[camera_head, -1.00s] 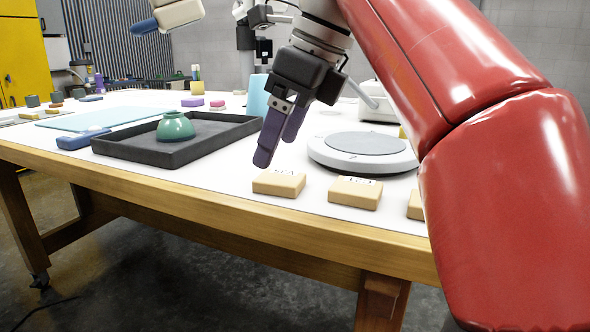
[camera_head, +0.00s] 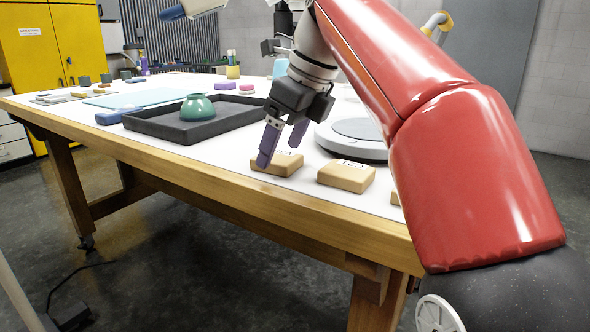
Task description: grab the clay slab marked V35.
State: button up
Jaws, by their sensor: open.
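Two tan clay slabs lie near the front edge of the white-topped table. One slab (camera_head: 284,166) is under my gripper, its mark partly covered by a finger. The other slab (camera_head: 346,178) lies to its right, with a dark mark on top too small to read. A third tan slab (camera_head: 395,198) is mostly hidden behind my red arm. I cannot tell which one is V35. My gripper (camera_head: 282,147) is open, its purple fingers pointing down over the left slab, one finger overlapping its left end. I cannot tell whether they touch.
A round grey wheel (camera_head: 352,140) stands behind the slabs. A dark tray (camera_head: 215,128) with a green bowl (camera_head: 197,107) is at left, close to the gripper. The wooden table edge (camera_head: 230,185) runs just in front of the slabs.

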jog(key=shift+x, duration=0.8)
jog(key=shift+c, duration=0.2)
jog(key=c, duration=1.1)
jog(key=shift+r, duration=0.2)
